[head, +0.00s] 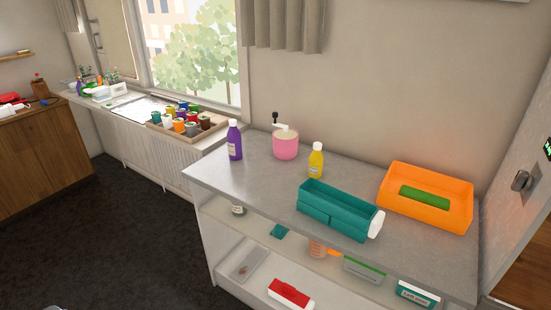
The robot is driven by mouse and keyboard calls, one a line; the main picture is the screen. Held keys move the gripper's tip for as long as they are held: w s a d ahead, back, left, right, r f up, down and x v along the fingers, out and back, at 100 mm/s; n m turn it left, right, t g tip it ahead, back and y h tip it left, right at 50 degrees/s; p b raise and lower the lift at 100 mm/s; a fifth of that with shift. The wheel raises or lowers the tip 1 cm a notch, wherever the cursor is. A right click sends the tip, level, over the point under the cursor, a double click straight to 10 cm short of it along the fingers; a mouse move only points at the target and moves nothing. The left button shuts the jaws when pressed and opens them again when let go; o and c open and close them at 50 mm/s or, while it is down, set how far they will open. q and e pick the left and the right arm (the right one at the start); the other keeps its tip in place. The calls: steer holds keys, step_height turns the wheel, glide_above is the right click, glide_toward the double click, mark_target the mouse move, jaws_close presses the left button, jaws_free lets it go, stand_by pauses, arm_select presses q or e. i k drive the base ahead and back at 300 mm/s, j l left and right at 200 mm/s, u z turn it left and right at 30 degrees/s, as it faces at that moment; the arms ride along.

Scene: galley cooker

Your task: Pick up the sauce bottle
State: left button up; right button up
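A yellow bottle (316,161) with a white cap stands upright on the grey counter (262,192), behind a teal box. A reddish-brown bottle (39,86) stands on the wooden cabinet at far left. Neither of my grippers is in view.
A pink pot with a crank (285,146), a teal box with a white roll (337,211) and an orange tray (455,212) holding a green block stand on the counter. A tray of several jars (207,135) sits on the windowsill. Dark floor (120,240) is open at left.

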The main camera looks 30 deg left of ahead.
mark_target(316, 160)
steer(key=u, duration=0.7)
steer(key=i+j+z, duration=0.2)
steer(key=z, duration=0.2)
steer(key=i+j+z, duration=0.2)
steer(key=j+z, duration=0.2)
steer(key=i+j+z, duration=0.1)
steer(key=j+z, duration=0.3)
